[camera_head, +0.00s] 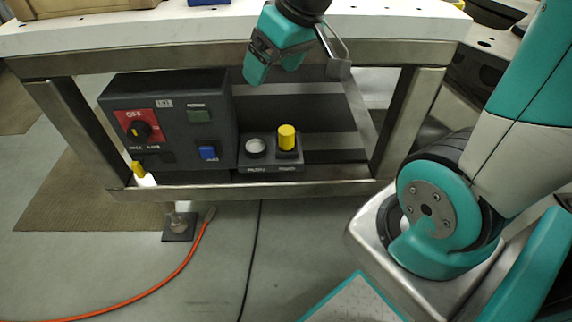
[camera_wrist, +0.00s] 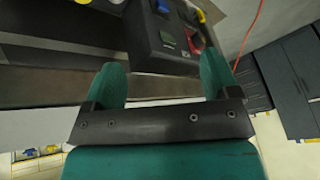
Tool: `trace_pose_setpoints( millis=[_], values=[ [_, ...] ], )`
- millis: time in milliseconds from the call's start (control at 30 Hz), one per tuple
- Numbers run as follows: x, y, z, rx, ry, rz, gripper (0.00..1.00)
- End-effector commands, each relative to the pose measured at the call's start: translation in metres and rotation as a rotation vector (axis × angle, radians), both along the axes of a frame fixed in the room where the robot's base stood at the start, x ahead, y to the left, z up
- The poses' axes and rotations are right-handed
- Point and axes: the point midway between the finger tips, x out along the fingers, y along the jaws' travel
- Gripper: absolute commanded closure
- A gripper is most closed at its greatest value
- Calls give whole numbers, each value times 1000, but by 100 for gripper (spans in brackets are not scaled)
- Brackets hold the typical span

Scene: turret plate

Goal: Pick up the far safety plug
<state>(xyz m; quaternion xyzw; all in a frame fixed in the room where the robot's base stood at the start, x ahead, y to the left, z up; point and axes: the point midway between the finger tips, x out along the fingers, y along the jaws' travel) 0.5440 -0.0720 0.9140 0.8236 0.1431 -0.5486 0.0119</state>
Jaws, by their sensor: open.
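A yellow cylindrical plug (camera_head: 287,137) stands upright in the right-hand seat of a small dark two-seat holder (camera_head: 270,168) under the white tabletop. The left-hand seat (camera_head: 256,147) shows a pale round top and no yellow plug. A second yellow piece with a white lower part (camera_head: 140,172) sits at the lower left corner of the control box; I cannot tell which is the far plug. My gripper (camera_head: 272,72) is open and empty, above the holder near the table's front edge. Its two teal fingers (camera_wrist: 162,80) also show in the wrist view.
A metal frame rail (camera_head: 330,188) runs in front. An orange cable (camera_head: 185,262) lies on the floor.

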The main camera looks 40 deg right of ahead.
Motion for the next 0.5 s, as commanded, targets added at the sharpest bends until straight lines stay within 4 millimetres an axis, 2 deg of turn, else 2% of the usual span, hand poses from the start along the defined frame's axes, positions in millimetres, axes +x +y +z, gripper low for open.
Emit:
trace_pose_setpoints(
  millis=[33, 200, 333, 500],
  values=[
    [9, -15, -45, -12, -15, -40, 19],
    [32, -63, -112, -57, -69, -147, 19],
    [42, -92, -145, -88, -96, -207, 19],
    [48, -116, -167, -115, -117, -251, 19]
  ],
)
